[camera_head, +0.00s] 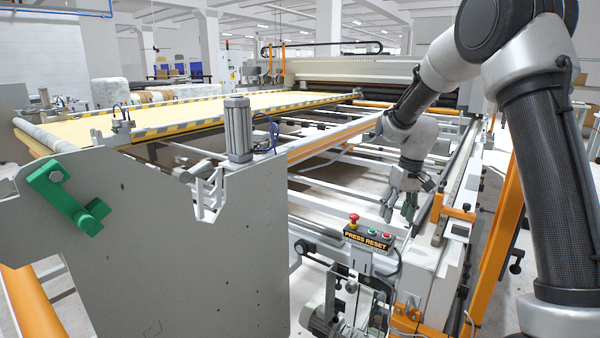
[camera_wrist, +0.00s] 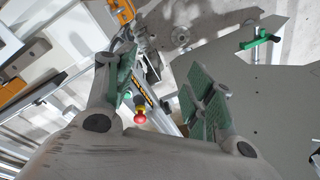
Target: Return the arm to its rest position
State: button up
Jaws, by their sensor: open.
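My gripper (camera_head: 398,203) hangs from my raised arm on the right side of the head view, pointing down. Its green-padded fingers are apart with nothing between them. It is above and behind the press reset box (camera_head: 368,237), which has a red mushroom button (camera_head: 353,219) and small green and red buttons. In the wrist view my gripper (camera_wrist: 160,95) shows its two open fingers at left and right. The red button (camera_wrist: 140,118) shows between them, lower down, and I see no contact. Part of the box is hidden by the left finger.
A large grey side plate (camera_head: 180,240) with a green handle (camera_head: 66,197) stands at the left. A yellow quilting bed (camera_head: 200,110) lies behind it. An orange post (camera_head: 503,230) stands near my arm.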

jog(key=s+d+r+t, duration=0.1)
jog(key=s+r, duration=0.3)
jog(key=s, duration=0.7)
jog(key=s+d+r+m+t+h, duration=0.1)
jog(key=s+d+r, duration=0.3)
jog(key=s, duration=0.7)
jog(key=s+d+r+m+t, duration=0.1)
jog(key=s+d+r, duration=0.1)
jog(key=s+r, duration=0.4)
jog(key=s, duration=0.5)
jog(key=shift+s+d+r, duration=0.15)
jog(key=shift+s+d, duration=0.05)
jog(key=shift+s, duration=0.2)
jog(key=shift+s+d+r+t, duration=0.1)
jog(key=shift+r+t, duration=0.35)
jog(key=shift+t, duration=0.05)
jog(key=shift+c, duration=0.2)
